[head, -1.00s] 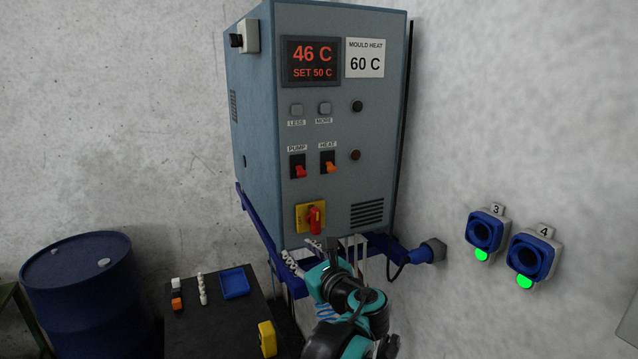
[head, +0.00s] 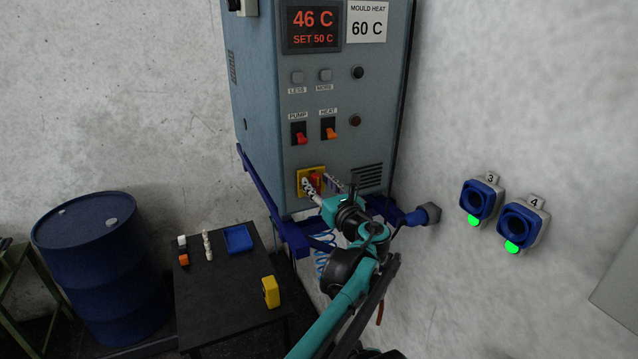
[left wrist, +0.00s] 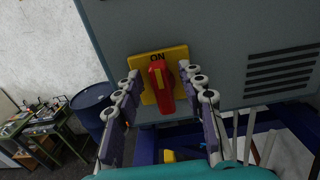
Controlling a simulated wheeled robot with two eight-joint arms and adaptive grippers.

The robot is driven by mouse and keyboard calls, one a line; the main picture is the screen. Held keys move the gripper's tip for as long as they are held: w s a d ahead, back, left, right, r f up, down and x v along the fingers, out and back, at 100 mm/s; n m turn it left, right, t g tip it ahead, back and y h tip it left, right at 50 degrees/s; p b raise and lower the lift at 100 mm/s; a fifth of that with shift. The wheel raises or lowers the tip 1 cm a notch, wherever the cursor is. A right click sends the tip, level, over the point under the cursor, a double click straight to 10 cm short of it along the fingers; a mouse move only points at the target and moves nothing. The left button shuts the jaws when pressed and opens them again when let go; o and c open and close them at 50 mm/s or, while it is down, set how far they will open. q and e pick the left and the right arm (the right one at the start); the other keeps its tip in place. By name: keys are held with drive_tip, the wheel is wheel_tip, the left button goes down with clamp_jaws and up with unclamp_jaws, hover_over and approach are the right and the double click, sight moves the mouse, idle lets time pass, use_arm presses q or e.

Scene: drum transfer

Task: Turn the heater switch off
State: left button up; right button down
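The grey-blue heater cabinet (head: 260,95) has a rotary switch with a red handle (left wrist: 160,84) on a yellow plate (left wrist: 147,98). "ON" shows at the plate's top, and the handle stands nearly upright. In the head view my gripper partly hides the yellow plate (head: 303,174). My left gripper (left wrist: 158,72) is open, its fingers on either side of the handle with gaps visible; it also shows in the head view (head: 322,186). Above are an orange HEAT rocker (head: 330,132) and a red PUMP rocker (head: 301,137). My right gripper is not in view.
The display (head: 314,27) reads 46 C, set 50 C. A blue frame (head: 262,190) and pipes lie under the cabinet. A black table (head: 225,290) with small items and a blue drum (head: 100,270) stand left. Blue sockets (head: 481,201) are on the right wall.

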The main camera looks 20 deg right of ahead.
use_arm(q)
clamp_jaws()
drive_tip(key=n+b, duration=0.1)
drive_tip(key=n, duration=0.1)
drive_tip(key=n+b, duration=0.1)
drive_tip(key=n, duration=0.1)
drive_tip(key=shift+a+f+n+b, duration=0.15)
drive_tip(key=shift+a+n+b, duration=0.15)
drive_tip(key=shift+a+b, duration=0.05)
drive_tip(key=shift+s+a+f+n+b, duration=0.2)
drive_tip(key=shift+n+b, duration=0.55)
drive_tip(key=shift+n, duration=1.5)
drive_tip(key=shift+w+a+f+n+b, duration=0.25)
drive_tip(key=shift+n+b, duration=0.45)
drive_tip(key=shift+n, duration=1.5)
drive_tip(key=shift+s+a+f+n+b, duration=0.25)
drive_tip(key=shift+n+b, duration=0.5)
drive_tip(key=shift+n, duration=1.5)
drive_tip(key=shift+w+d, duration=0.1)
drive_tip(key=shift+d, duration=0.1)
